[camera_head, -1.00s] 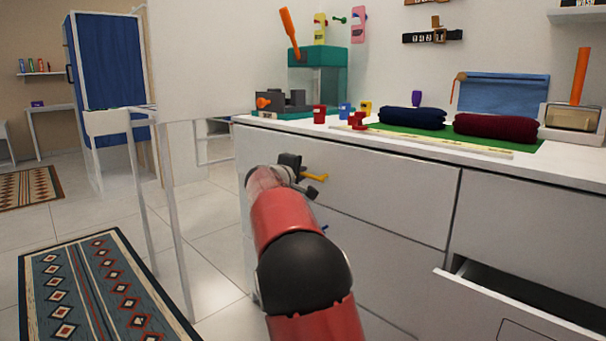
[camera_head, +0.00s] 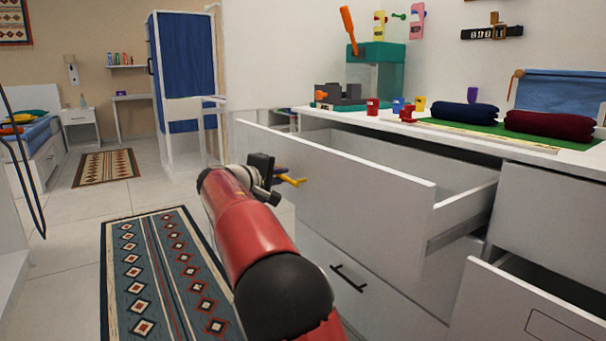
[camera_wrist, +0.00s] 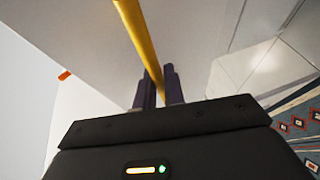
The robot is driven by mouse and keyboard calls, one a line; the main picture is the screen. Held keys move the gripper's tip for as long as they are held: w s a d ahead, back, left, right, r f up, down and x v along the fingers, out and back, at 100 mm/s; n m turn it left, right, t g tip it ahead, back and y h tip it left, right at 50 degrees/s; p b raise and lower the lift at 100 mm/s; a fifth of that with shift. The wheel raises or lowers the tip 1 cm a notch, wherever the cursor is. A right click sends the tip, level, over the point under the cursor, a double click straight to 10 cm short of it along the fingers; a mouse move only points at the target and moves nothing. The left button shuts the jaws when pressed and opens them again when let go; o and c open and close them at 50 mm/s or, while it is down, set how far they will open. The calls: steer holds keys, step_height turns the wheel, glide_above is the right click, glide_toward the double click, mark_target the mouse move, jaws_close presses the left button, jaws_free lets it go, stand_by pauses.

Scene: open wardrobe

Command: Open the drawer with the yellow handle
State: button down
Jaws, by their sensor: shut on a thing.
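The white top drawer (camera_head: 365,195) stands well out from the cabinet in the head view, and its inside shows from above. Its yellow handle (camera_head: 291,180) is on the left part of its front. In the wrist view the yellow handle (camera_wrist: 138,35) runs down between the dark fingers of my gripper (camera_wrist: 159,92). My gripper (camera_head: 278,177) is shut on the handle, with my red arm reaching up from below. The part of the handle inside the jaws is partly hidden.
A lower drawer with a dark handle (camera_head: 348,279) is shut below. Another drawer (camera_head: 545,310) at the right stands partly open. The countertop (camera_head: 450,142) holds folded towels and small items. A patterned rug (camera_head: 165,275) lies on the floor at left.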

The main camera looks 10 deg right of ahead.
steer(key=shift+s+a, duration=0.25)
steer(key=shift+a, duration=0.4)
steer(key=shift+s+a, duration=0.25)
steer(key=shift+a, duration=0.4)
steer(key=shift+s+a, duration=0.25)
steer(key=shift+a, duration=0.4)
steer(key=c, duration=1.5)
jaws_free()
steer(key=v, duration=0.7)
steer(key=shift+s+a, duration=0.25)
steer(key=shift+a, duration=0.05)
steer(key=shift+r, duration=0.1)
